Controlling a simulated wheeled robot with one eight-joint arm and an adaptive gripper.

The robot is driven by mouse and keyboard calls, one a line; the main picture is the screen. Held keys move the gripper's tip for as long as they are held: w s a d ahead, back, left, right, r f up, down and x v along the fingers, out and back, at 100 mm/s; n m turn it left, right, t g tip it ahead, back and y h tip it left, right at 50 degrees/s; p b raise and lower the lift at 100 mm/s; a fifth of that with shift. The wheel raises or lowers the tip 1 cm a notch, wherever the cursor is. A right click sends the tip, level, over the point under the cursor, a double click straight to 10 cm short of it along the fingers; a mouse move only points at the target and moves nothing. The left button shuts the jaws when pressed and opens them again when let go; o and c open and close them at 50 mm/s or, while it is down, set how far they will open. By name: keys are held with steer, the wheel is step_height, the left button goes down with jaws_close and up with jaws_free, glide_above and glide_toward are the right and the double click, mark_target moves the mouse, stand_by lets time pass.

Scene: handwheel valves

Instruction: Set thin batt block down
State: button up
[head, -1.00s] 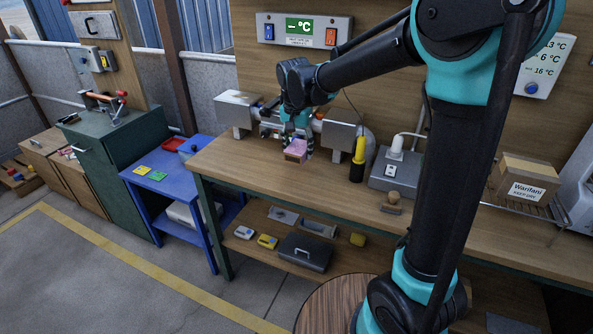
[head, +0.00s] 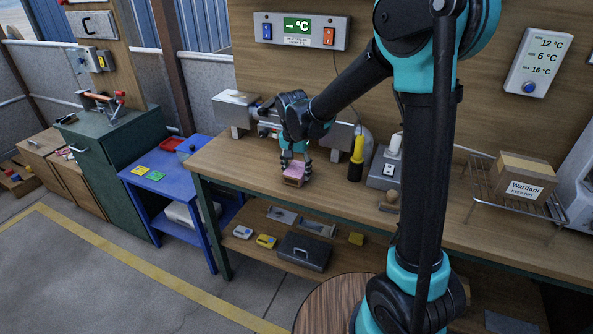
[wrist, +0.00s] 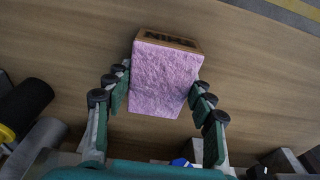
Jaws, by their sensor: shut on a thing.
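The thin batt block (wrist: 163,76) is a pink, rough-faced block with a brown edge band marked with dark letters. In the wrist view it sits between the fingers of my gripper (wrist: 158,98), which is shut on it from both sides. In the head view my gripper (head: 293,166) points down over the wooden bench with the block (head: 294,173) at its fingertips, near the front edge. I cannot tell whether the block's underside touches the bench top.
A metal fixture with grey boxes (head: 235,112) stands behind the gripper. A yellow-and-black cylinder (head: 356,158) and a socket box (head: 383,170) are to its right. A carton (head: 522,180) sits on a wire rack farther right. The bench top (head: 228,158) left of the block is clear.

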mark_target(295, 171)
steer(key=o, duration=1)
steer(key=shift+f, duration=0.1)
steer(key=r, duration=0.4)
steer(key=s+r, duration=0.1)
steer(key=r, duration=0.7)
steer(key=shift+s+a+r, duration=0.1)
steer(key=shift+s+a, duration=0.1)
steer(key=shift+a, duration=0.05)
